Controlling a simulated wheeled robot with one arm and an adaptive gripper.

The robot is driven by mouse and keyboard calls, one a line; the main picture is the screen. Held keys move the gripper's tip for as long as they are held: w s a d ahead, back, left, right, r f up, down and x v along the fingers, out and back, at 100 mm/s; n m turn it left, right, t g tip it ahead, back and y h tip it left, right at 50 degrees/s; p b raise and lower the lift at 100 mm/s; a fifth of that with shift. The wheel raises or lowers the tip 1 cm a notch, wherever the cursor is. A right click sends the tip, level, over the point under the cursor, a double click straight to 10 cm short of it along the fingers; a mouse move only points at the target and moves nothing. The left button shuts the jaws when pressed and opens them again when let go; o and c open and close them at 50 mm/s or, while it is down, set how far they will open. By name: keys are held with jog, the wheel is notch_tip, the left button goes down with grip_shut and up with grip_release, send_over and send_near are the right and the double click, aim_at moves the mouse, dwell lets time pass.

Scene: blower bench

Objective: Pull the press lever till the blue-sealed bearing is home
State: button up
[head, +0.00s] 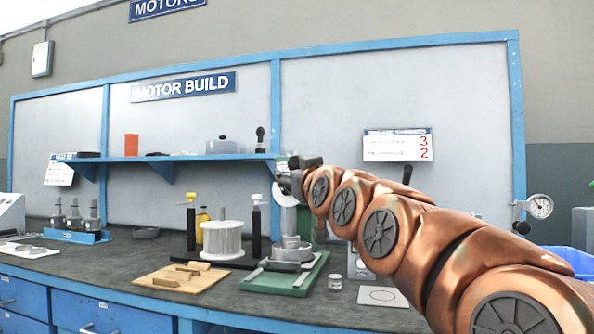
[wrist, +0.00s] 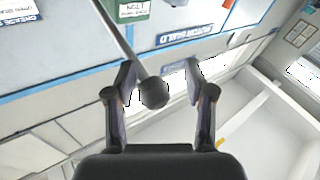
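The press lever is a thin grey rod (wrist: 118,37) ending in a dark ball knob (wrist: 153,93) in the wrist view. The knob lies between the two fingers of my gripper (wrist: 160,80), nearer the left finger. The fingers stand apart, with a clear gap to the right of the knob. In the head view my gripper (head: 294,168) is up in front of the press (head: 287,192), whose upper part it and my arm largely hide. The press stands over a green base (head: 290,283). I cannot make out the blue-sealed bearing.
A white spool (head: 223,240) stands between dark posts left of the press. A wooden board (head: 180,278) lies in front of it. A small jar (head: 335,282) and a white card (head: 383,296) are to the right. A blue shelf (head: 190,157) runs behind.

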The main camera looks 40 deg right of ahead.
jog(key=shift+o, duration=1.3)
jog(key=shift+w, duration=0.1)
jog(key=shift+r, duration=5.1)
